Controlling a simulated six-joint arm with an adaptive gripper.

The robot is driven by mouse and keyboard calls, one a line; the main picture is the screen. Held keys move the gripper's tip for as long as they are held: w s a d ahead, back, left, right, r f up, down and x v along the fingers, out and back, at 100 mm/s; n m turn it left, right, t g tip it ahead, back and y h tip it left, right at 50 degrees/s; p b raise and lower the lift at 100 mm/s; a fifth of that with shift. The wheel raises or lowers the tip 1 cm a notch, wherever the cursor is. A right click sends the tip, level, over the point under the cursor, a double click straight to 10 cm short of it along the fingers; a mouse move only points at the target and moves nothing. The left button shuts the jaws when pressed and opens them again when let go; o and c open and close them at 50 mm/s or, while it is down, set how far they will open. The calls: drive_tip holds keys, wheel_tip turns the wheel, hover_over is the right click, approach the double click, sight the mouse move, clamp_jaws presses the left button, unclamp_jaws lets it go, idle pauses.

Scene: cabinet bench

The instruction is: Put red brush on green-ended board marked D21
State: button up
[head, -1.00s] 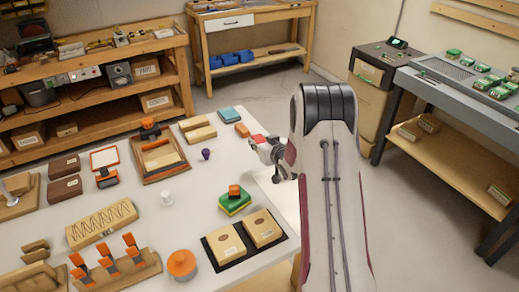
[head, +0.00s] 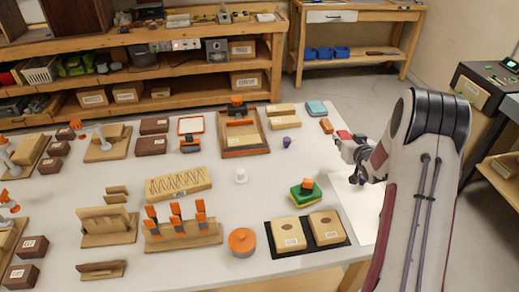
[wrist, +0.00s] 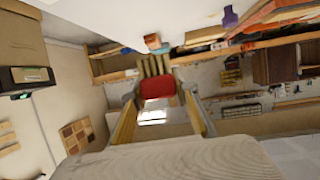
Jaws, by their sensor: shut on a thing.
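My gripper (head: 349,147) is at the right edge of the white table, above its surface. It is shut on the red brush (head: 343,134). In the wrist view the brush (wrist: 157,88) shows as a red block with tan bristles, between the two fingers of the gripper (wrist: 160,105). I cannot pick out a green-ended board. Labels on the table's boards are too small to read for D21. Two tan blocks with labels (head: 289,234) lie on a black mat (head: 337,246).
A green and yellow block (head: 302,197) with an orange piece on top is near the gripper. A purple knob (head: 287,142), white peg (head: 241,176), orange round pot (head: 242,242), wooden tray (head: 262,149) and wooden racks (head: 183,237) stand further left. Bare table lies between them.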

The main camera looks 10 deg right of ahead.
drive_tip(key=shift+a, duration=0.1)
drive_tip(key=w+a+n+y, duration=0.1)
drive_tip(key=w+a+y, duration=0.1)
drive_tip(key=a, duration=0.6)
drive_tip(key=w+a+n+y, duration=0.1)
drive_tip(key=w+a+n, duration=0.15)
drive_tip(key=a, duration=0.55)
wheel_tip(320, 180, up, 4)
drive_tip(key=f+n+g+y, duration=0.1)
drive_tip(key=n+g+y, duration=0.3)
drive_tip(key=n+y, duration=0.35)
hover_over(177, 181)
drive_tip(key=shift+s+r+m, duration=0.1)
drive_tip(key=shift+r+m, duration=0.1)
drive_tip(key=shift+m, duration=0.2)
drive_tip(key=shift+f, duration=0.1)
drive_tip(key=shift+f, duration=3.05)
drive_tip(key=shift+f, duration=1.9)
